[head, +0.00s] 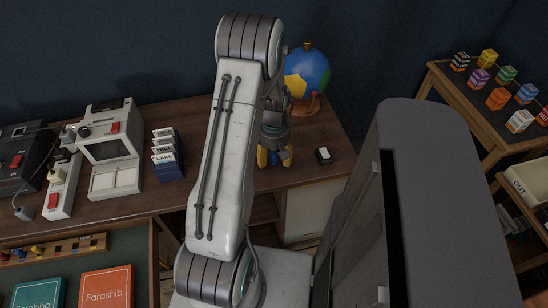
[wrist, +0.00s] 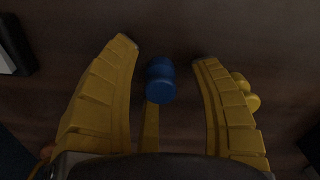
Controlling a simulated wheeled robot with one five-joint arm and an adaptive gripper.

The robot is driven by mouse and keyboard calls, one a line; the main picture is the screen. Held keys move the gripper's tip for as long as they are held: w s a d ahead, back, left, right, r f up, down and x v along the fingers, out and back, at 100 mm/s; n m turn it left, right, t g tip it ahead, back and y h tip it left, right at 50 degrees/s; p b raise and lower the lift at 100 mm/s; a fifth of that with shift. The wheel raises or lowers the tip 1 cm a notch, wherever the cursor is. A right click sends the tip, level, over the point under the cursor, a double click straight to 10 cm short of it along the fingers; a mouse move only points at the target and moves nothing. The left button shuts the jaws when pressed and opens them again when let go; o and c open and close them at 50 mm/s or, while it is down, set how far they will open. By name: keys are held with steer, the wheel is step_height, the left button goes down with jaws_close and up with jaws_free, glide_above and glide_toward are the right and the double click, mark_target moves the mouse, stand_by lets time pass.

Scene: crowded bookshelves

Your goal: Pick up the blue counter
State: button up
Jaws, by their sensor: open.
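The blue counter (wrist: 160,80) is a small rounded blue piece on the dark wooden desk top. In the wrist view it lies between the two yellow fingers of my gripper (wrist: 165,52), near the level of their tips. Dark gaps show on both sides of it, so neither side finger touches it. A yellow strip (wrist: 151,125) runs up to its near edge; I cannot tell whether they touch. My gripper is open and points down at the desk. In the head view my gripper (head: 273,157) is low over the desk, partly behind my arm, and hides most of the counter.
A yellow rounded piece (wrist: 251,100) lies just outside the right finger. A globe (head: 306,72) stands behind my gripper. Labelled card holders (head: 167,155) and a white machine (head: 112,150) stand to the left.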

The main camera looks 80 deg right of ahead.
steer(key=shift+f, duration=0.4)
steer(key=c, duration=1)
